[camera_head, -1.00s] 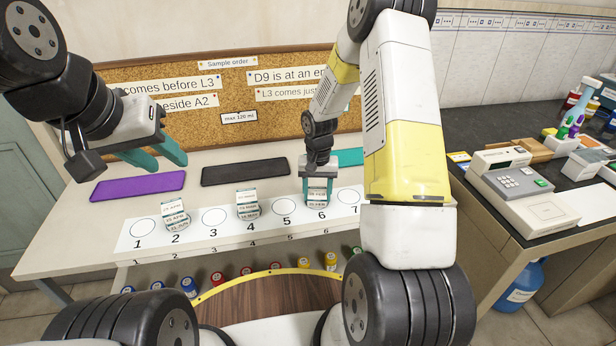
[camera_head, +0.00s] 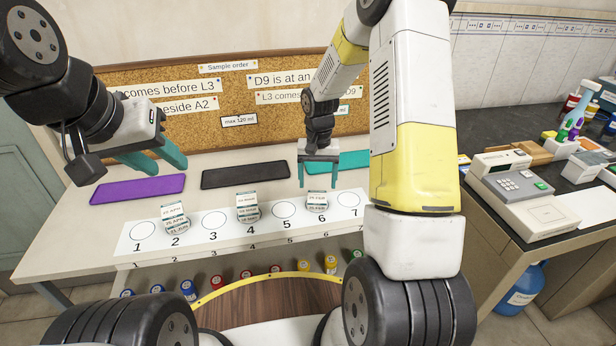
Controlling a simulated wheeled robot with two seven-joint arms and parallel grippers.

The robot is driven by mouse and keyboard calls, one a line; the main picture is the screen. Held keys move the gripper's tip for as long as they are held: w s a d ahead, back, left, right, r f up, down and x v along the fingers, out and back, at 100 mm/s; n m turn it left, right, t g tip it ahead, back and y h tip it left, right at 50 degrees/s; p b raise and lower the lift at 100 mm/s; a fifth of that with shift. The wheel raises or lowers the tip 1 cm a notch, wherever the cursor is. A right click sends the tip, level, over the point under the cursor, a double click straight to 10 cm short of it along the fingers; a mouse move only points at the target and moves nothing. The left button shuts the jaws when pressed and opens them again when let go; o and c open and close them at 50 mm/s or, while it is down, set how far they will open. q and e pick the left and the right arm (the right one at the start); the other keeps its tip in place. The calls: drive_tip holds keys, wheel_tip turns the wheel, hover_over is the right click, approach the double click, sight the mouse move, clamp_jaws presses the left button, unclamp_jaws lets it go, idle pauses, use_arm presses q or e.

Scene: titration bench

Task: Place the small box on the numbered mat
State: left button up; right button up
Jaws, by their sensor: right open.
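The white numbered mat (camera_head: 188,240) lies along the front of the bench, with circles marked 1 to 7. A small labelled box (camera_head: 316,201) stands on circle 6. Other small labelled boxes stand at circle 2 (camera_head: 175,219) and circle 4 (camera_head: 246,206). My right gripper (camera_head: 319,184) is open just above and around the top of the box at 6; I cannot tell whether its fingers touch it. My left gripper (camera_head: 160,167) is open and empty above the purple pad. Circles 1, 3, 5 and 7 are bare.
Purple (camera_head: 138,188), black (camera_head: 245,175) and teal (camera_head: 350,161) pads lie behind the mat. A corkboard (camera_head: 215,108) with paper notes stands at the back. Coloured-capped bottles (camera_head: 189,290) stand below the bench front. A dark side counter (camera_head: 500,121) holds a device (camera_head: 512,180).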

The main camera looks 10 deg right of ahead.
sight(317, 197)
drive_tip(key=s+r+t, duration=0.1)
drive_tip(key=s+r, duration=0.2)
drive_tip(key=r, duration=0.4)
drive_tip(key=s+r+n+t, duration=0.1)
drive_tip(key=s+r, duration=0.3)
drive_tip(key=r, duration=0.3)
drive_tip(key=s+r+t, duration=0.1)
drive_tip(key=s+r, duration=0.2)
drive_tip(key=r, duration=0.4)
drive_tip(key=s+a+r+n+t+y, duration=0.1)
drive_tip(key=s+r, duration=0.2)
drive_tip(key=s, duration=0.4)
drive_tip(key=s+a+r+n+t+y, duration=0.1)
drive_tip(key=s+r+t, duration=0.1)
drive_tip(key=s, duration=0.5)
drive_tip(key=shift+s+r, duration=0.15)
drive_tip(key=shift+r, duration=0.45)
